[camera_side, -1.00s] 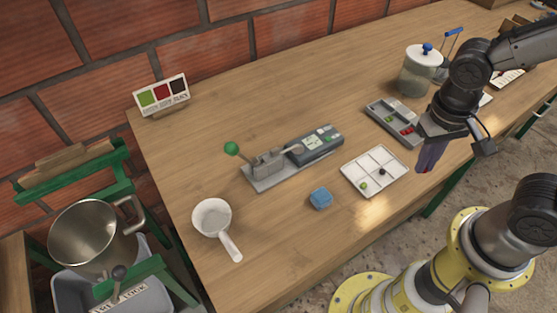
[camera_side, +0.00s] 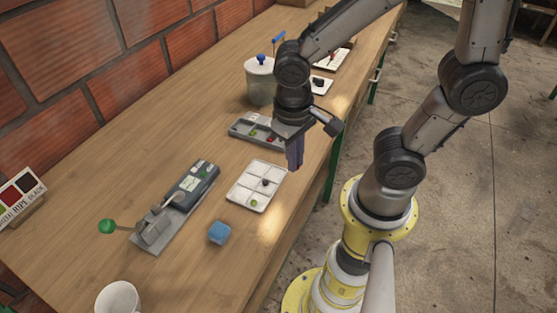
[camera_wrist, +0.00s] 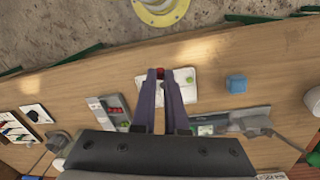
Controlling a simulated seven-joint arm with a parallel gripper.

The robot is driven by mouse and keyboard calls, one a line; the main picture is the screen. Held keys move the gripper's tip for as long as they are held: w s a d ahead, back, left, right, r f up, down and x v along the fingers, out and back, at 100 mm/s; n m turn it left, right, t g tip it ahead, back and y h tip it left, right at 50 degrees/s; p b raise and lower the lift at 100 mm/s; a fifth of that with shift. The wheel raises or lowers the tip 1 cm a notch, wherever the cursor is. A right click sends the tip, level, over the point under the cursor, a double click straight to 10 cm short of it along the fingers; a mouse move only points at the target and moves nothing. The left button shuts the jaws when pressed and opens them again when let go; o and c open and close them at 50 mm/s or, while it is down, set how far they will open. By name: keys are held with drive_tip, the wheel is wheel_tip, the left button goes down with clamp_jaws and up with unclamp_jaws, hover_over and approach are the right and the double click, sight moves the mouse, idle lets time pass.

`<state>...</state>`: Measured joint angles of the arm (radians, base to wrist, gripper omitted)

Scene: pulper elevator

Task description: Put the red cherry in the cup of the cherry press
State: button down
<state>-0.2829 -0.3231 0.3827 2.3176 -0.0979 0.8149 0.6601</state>
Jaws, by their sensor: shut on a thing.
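My gripper (camera_side: 294,165) is shut, fingers pointing down, above the table's front side near the trays. In the wrist view, a small red cherry (camera_wrist: 160,71) shows between the fingertips of my gripper (camera_wrist: 161,75). The side view does not show the cherry clearly. The cherry press (camera_side: 165,224), grey with a green-knobbed lever (camera_side: 107,227), stands on the table left of my gripper, well apart from it. It also shows at the lower right of the wrist view (camera_wrist: 250,120). Its cup is too small to make out.
A white divided tray (camera_side: 241,194) holds a green and a dark cherry. A grey tray (camera_side: 240,128) holds red and green pieces. A blue block (camera_side: 219,232), a lidded jar (camera_side: 259,82) and a white cup (camera_side: 117,298) stand around. Bare table lies behind the press.

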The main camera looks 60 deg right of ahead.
drive_tip(key=w+a+r+n, duration=0.4)
drive_tip(key=w+n, duration=0.3)
drive_tip(key=w, duration=0.2)
drive_tip(key=n+t, duration=0.1)
drive_tip(key=n, duration=0.9)
hover_over(150, 219)
wheel_tip(150, 219, down, 6)
drive_tip(key=r, duration=0.1)
drive_tip(key=shift+y, duration=0.3)
drive_tip(key=shift+s+f, duration=0.15)
drive_tip(key=shift+f, duration=3.25)
drive_tip(key=c, duration=0.9)
unclamp_jaws()
